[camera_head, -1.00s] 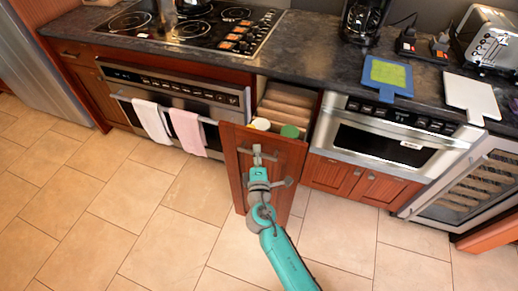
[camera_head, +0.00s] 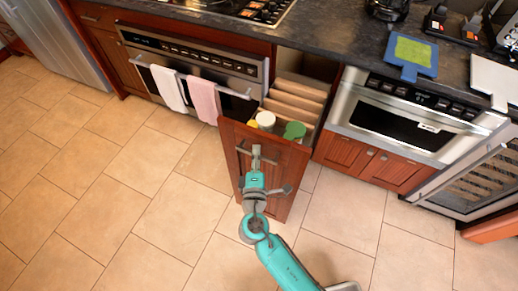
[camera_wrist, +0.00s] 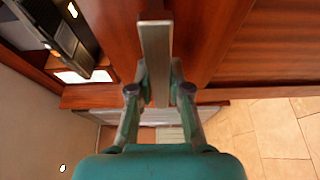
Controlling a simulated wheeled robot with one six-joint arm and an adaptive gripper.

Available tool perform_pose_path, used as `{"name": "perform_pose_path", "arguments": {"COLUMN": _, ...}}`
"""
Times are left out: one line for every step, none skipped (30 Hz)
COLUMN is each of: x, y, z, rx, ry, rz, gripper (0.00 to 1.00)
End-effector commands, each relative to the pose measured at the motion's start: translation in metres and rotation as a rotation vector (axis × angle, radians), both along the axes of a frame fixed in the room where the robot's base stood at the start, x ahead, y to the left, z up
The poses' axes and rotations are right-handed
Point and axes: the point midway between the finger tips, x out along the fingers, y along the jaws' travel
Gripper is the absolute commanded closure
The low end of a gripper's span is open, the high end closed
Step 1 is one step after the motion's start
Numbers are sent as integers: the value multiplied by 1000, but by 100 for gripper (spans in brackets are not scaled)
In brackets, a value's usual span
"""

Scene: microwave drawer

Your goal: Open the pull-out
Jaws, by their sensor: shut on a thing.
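The pull-out (camera_head: 270,165) is a tall reddish-brown wooden front with a shelved body behind it. It stands out from the cabinet row, between the oven and the microwave drawer. Its inside shows several light wooden dividers (camera_head: 292,103), a white-topped container (camera_head: 265,119) and a green item (camera_head: 294,131). My gripper (camera_head: 256,164) is at the upper part of the front, shut on its metal handle. In the wrist view the handle (camera_wrist: 155,55) is a grey bar between the two fingers (camera_wrist: 159,90). The lower end of the pull-out is partly hidden by my arm.
An oven (camera_head: 200,75) with white and pink towels on its bar is to the left. A steel microwave drawer (camera_head: 405,112) is to the right, with a wine cooler (camera_head: 485,170) beyond. The tiled floor (camera_head: 120,200) in front is clear.

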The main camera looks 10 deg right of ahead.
Motion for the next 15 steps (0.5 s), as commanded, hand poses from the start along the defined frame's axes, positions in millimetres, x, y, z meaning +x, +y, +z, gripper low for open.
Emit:
{"name": "perform_pose_path", "arguments": {"x": -1, "y": 1, "z": -2, "rx": 0, "ry": 3, "rz": 1, "gripper": 100}}
{"name": "perform_pose_path", "arguments": {"x": -2, "y": 1, "z": -2, "rx": -1, "ry": 2, "rz": 1, "gripper": 100}}
{"name": "perform_pose_path", "arguments": {"x": -2, "y": 1, "z": -1, "rx": -1, "ry": 2, "rz": 1, "gripper": 100}}
{"name": "perform_pose_path", "arguments": {"x": -2, "y": 1, "z": -1, "rx": -1, "ry": 2, "rz": 1, "gripper": 100}}
{"name": "perform_pose_path", "arguments": {"x": -2, "y": 1, "z": -1, "rx": -1, "ry": 2, "rz": 0, "gripper": 100}}
{"name": "perform_pose_path", "arguments": {"x": -2, "y": 1, "z": -1, "rx": -1, "ry": 2, "rz": 0, "gripper": 100}}
{"name": "perform_pose_path", "arguments": {"x": -2, "y": 1, "z": -1, "rx": -1, "ry": 2, "rz": 0, "gripper": 100}}
{"name": "perform_pose_path", "arguments": {"x": -2, "y": 1, "z": -1, "rx": 0, "ry": 3, "rz": 0, "gripper": 100}}
{"name": "perform_pose_path", "arguments": {"x": -2, "y": 1, "z": -1, "rx": 0, "ry": 3, "rz": 0, "gripper": 100}}
{"name": "perform_pose_path", "arguments": {"x": -2, "y": 1, "z": -1, "rx": 0, "ry": 3, "rz": 0, "gripper": 100}}
{"name": "perform_pose_path", "arguments": {"x": -2, "y": 1, "z": -1, "rx": 0, "ry": 3, "rz": 0, "gripper": 100}}
{"name": "perform_pose_path", "arguments": {"x": -2, "y": 1, "z": -1, "rx": 0, "ry": 3, "rz": 0, "gripper": 100}}
{"name": "perform_pose_path", "arguments": {"x": -2, "y": 1, "z": -1, "rx": 0, "ry": 3, "rz": 0, "gripper": 80}}
{"name": "perform_pose_path", "arguments": {"x": -2, "y": 1, "z": -1, "rx": 1, "ry": 3, "rz": 0, "gripper": 73}}
{"name": "perform_pose_path", "arguments": {"x": -2, "y": 1, "z": -1, "rx": 0, "ry": 2, "rz": 0, "gripper": 63}}
